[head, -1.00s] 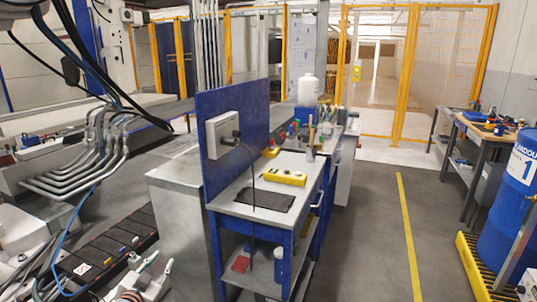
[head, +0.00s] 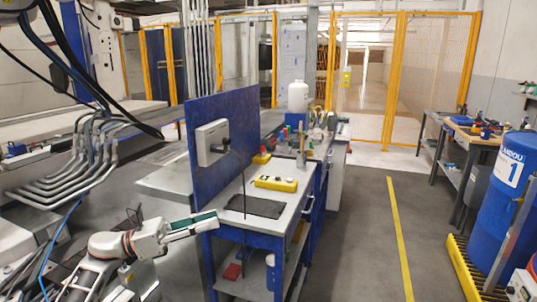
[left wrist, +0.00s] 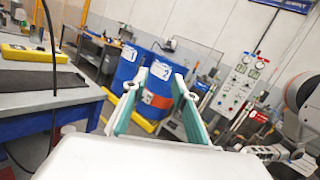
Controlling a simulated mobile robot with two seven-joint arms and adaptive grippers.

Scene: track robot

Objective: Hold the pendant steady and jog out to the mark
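The yellow pendant (head: 276,183) lies on the grey top of the blue workbench (head: 275,214), behind a dark mat (head: 255,206). It also shows at the left of the left wrist view (left wrist: 33,53). My left gripper (head: 208,221) is at the bench's near left corner, apart from the pendant and level with the bench top or close to it. Its green-padded fingers (left wrist: 157,100) stand apart with nothing between them. A white arm part shows at the right of the left wrist view; what may be my right gripper (left wrist: 275,152) is unclear there.
A blue upright panel (head: 222,135) with a grey box and hanging dark cable stands along the bench's left side. A yellow line (head: 399,235) runs along clear floor to the right. Blue drums (head: 505,195) stand on a yellow-edged pallet at far right.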

